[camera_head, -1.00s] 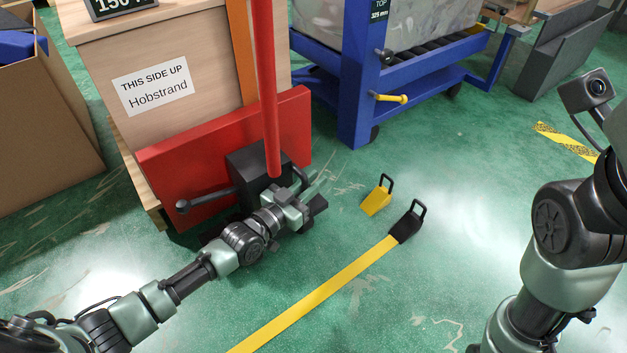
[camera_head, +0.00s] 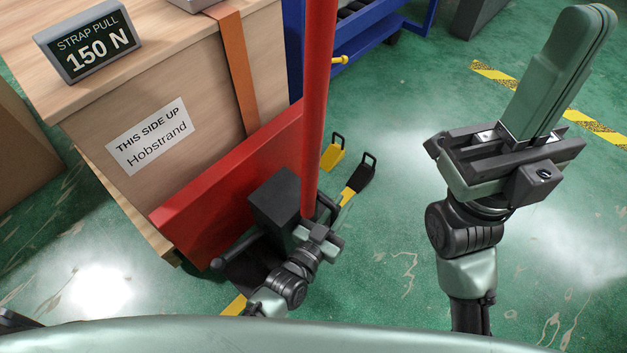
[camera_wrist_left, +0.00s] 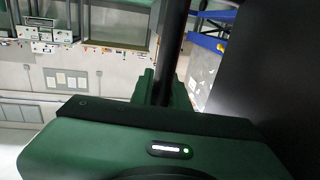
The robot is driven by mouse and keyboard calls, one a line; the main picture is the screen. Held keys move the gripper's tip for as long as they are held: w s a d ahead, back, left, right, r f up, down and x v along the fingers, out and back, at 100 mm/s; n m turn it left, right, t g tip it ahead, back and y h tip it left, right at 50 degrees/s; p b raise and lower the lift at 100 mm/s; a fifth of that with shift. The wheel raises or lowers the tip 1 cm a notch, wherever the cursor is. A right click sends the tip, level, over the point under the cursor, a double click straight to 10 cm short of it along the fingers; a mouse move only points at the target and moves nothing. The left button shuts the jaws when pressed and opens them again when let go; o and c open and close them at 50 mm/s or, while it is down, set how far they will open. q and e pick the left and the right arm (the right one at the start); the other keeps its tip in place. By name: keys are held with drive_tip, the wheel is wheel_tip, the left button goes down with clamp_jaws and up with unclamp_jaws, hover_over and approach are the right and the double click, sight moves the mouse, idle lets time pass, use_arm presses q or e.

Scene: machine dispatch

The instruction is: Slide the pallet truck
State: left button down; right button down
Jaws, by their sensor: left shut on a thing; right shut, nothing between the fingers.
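The red pallet truck (camera_head: 225,190) stands against the wooden crate (camera_head: 70,118) at the left of the head view. A tall red pole (camera_head: 318,100) rises from it, beside a black box (camera_head: 275,200) with dark handle bars. My left gripper (camera_head: 322,232) is low beside the box and the pole's foot, shut on a dark handle bar. In the left wrist view a dark bar (camera_wrist_left: 175,45) runs up from between the fingers. The exact grip point is partly hidden. My right gripper (camera_head: 588,18) is raised at the right, shut and empty, fingers pointing up.
A yellow wedge (camera_head: 333,157) and a black-ended yellow strap (camera_head: 358,181) lie on the green floor right of the truck. A blue frame (camera_head: 293,45) stands behind. A "150 N" sign (camera_head: 88,45) sits on the crate. The floor at centre right is clear.

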use_arm(q)
drive_tip(key=shift+w+a+y, duration=0.25)
drive_tip(key=shift+a+y, duration=0.05)
drive_tip(key=c, duration=1.5)
unclamp_jaws()
drive_tip(key=shift+s, duration=0.1)
drive_tip(key=shift+c, duration=0.2)
drive_tip(key=shift+o, duration=0.9)
drive_tip(key=shift+s+d+r, duration=0.1)
drive_tip(key=shift+d, duration=0.05)
drive_tip(key=shift+s+d, duration=0.1)
drive_tip(key=shift+s+d+f, duration=0.2)
drive_tip(key=shift+d+f, duration=0.05)
